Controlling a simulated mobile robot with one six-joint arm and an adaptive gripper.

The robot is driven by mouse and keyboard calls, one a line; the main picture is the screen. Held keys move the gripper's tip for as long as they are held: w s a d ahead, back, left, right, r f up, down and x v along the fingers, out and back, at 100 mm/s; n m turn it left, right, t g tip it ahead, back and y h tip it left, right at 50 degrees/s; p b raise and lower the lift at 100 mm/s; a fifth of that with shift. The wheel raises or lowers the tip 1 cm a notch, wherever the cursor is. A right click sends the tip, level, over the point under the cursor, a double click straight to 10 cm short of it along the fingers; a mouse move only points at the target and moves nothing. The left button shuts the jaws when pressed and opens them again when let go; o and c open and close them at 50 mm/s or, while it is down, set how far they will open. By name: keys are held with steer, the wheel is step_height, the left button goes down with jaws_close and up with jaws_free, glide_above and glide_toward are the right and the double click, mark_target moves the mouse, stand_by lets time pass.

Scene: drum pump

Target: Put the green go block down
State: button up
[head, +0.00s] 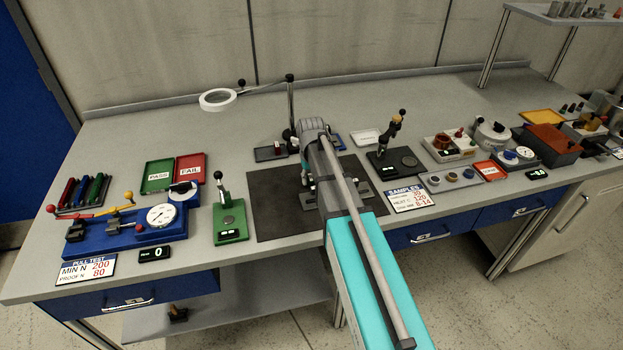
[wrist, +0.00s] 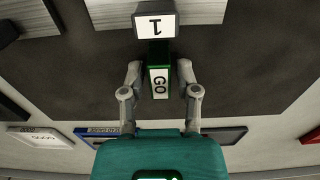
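The green go block (wrist: 160,82), with a white GO label, is between the two fingers of my gripper (wrist: 160,75) in the wrist view. A narrow dark gap shows on each side of the block, so the fingers look open around it.
Pale metal plates (wrist: 105,14) lie beyond the block. In the head view a green stand with a lever (head: 230,222) is left of the mat, and a dark stand (head: 396,160) is right. A magnifier lamp (head: 218,99) rises behind. Bare mat shows at the left.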

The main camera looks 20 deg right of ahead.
mark_target(311, 178)
steer(key=shift+o, duration=0.3)
steer(key=shift+r, duration=0.2)
step_height(311, 178, up, 12)
steer(key=p, duration=1.2)
stand_by(0.8)
steer(key=s+a, duration=0.3)
steer(key=s, duration=1.6)
steer(key=shift+s+a, duration=0.15)
